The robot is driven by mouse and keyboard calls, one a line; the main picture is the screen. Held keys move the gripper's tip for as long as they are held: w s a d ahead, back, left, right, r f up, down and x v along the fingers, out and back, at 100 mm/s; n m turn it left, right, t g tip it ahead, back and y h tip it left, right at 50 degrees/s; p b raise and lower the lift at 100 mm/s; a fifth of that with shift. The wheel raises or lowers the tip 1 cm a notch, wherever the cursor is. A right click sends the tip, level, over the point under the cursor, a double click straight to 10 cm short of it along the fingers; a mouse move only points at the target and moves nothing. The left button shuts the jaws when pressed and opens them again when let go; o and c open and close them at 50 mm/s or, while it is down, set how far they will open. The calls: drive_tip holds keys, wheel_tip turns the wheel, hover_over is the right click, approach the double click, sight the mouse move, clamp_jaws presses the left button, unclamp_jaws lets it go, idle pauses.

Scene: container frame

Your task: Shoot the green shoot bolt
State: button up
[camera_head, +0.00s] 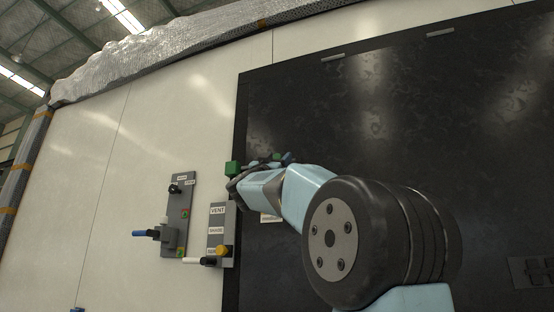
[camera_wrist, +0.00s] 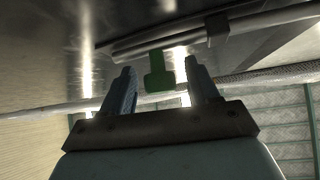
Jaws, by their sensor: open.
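The green T-shaped handle of the shoot bolt (camera_wrist: 158,74) shows in the wrist view, hanging below a grey rod. My gripper (camera_wrist: 160,66) is open, with one finger on each side of the handle and visible gaps between. In the head view, my gripper (camera_head: 283,158) is at the left part of the dark panel, partly hidden by my arm. A green block (camera_head: 233,168) sits at the panel's left edge. I cannot tell whether the fingers touch the handle.
A grey bracket (camera_wrist: 217,29) holds the rod in the wrist view. Left of the dark panel (camera_head: 400,110) are a VENT plate (camera_head: 217,222) with a yellow knob (camera_head: 222,251) and a grey plate (camera_head: 178,205) with a blue-ended lever (camera_head: 146,233).

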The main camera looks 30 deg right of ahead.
drive_tip(key=shift+r, duration=0.1)
drive_tip(key=shift+c, duration=0.2)
clamp_jaws()
idle(0.4)
